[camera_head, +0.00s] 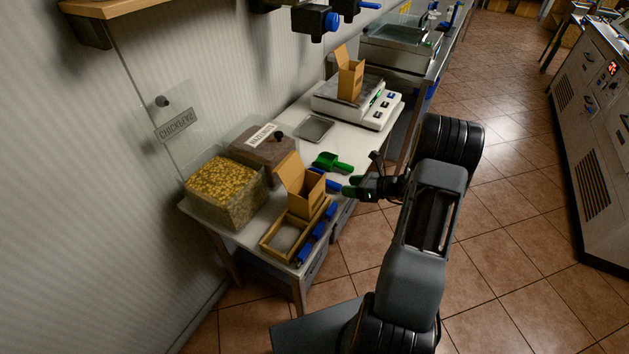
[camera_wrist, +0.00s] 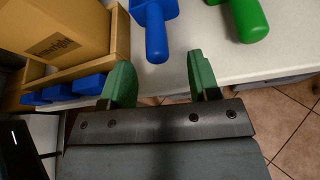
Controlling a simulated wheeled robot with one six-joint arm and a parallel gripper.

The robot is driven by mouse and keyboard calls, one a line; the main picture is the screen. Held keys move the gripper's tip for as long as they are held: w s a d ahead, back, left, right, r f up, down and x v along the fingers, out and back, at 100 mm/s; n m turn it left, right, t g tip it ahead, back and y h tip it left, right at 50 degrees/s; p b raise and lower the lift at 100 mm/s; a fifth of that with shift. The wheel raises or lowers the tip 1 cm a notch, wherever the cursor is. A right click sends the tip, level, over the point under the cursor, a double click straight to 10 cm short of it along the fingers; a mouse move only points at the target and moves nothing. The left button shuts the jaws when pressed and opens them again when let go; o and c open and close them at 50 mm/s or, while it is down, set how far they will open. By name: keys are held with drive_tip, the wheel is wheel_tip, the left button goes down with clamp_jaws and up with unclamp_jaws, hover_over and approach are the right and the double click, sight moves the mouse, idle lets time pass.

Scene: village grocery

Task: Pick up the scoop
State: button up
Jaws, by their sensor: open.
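A green scoop (camera_head: 330,162) lies on the white counter, and its handle (camera_wrist: 247,18) shows at the upper right of the wrist view. A blue scoop lies nearer, partly hidden by a cardboard box; its blue handle (camera_head: 337,186) points toward my gripper. In the wrist view the blue handle (camera_wrist: 155,38) is ahead of and between my fingertips. My gripper (camera_head: 349,187) is open and empty at the counter's front edge, with green fingertips apart (camera_wrist: 160,75). It does not appear to touch either handle.
An open cardboard box (camera_head: 305,190) stands by a wooden tray (camera_head: 267,243) with blue parts. Clear bins of chickpeas (camera_head: 226,192) and brown goods (camera_head: 262,145) stand behind. A metal tray (camera_head: 314,128) and a scale (camera_head: 381,110) with another box are farther along.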

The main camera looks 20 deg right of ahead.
sight(339, 185)
drive_tip(key=shift+x, duration=2.35)
drive_tip(key=shift+s+a+r, duration=0.1)
drive_tip(key=shift+a+r, duration=0.05)
clamp_jaws()
